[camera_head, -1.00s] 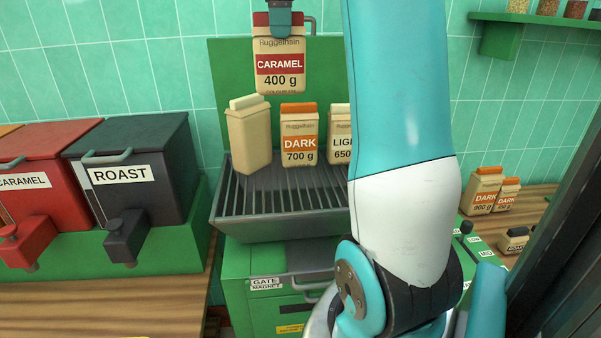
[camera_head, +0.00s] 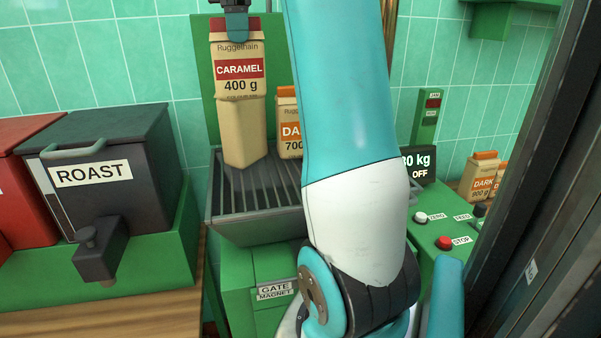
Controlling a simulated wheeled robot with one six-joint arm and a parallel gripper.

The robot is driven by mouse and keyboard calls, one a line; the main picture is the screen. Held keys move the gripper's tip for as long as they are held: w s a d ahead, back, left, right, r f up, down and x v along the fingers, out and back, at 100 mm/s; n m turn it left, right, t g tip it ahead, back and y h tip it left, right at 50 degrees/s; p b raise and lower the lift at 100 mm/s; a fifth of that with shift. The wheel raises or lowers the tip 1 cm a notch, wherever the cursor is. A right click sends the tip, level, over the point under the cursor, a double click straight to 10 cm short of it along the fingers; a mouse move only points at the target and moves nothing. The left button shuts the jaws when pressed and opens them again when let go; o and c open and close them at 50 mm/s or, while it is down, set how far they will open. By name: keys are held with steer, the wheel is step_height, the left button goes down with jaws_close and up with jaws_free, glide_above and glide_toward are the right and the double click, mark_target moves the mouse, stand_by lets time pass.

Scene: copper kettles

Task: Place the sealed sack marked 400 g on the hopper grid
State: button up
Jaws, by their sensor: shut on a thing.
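The sack marked CARAMEL 400 g (camera_head: 239,85) is upright, with a dark red top and label. My gripper (camera_head: 237,22) is shut on its top edge; only part of the gripper shows at the picture's top. The sack hangs in front of the upper part of a plain beige sack (camera_head: 245,138), overlapping it in the picture; I cannot tell whether they touch. The plain sack stands on the dark barred hopper grid (camera_head: 262,200). An orange-topped DARK 700 g sack (camera_head: 288,128) stands right of it, partly hidden by my arm.
My arm hides the grid's right part. A black ROAST bin (camera_head: 125,150) and a red bin (camera_head: 22,190) stand left. Right are a control panel with a red stop button (camera_head: 444,242), a display (camera_head: 418,165) and more DARK sacks (camera_head: 480,172). Bare grid shows at the front left.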

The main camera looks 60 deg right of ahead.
step_height(320, 180, down, 2)
steer(key=shift+b, duration=0.45)
step_height(320, 180, down, 19)
steer(key=p, duration=0.1)
steer(key=shift+f, duration=0.25)
steer(key=o, duration=1.5)
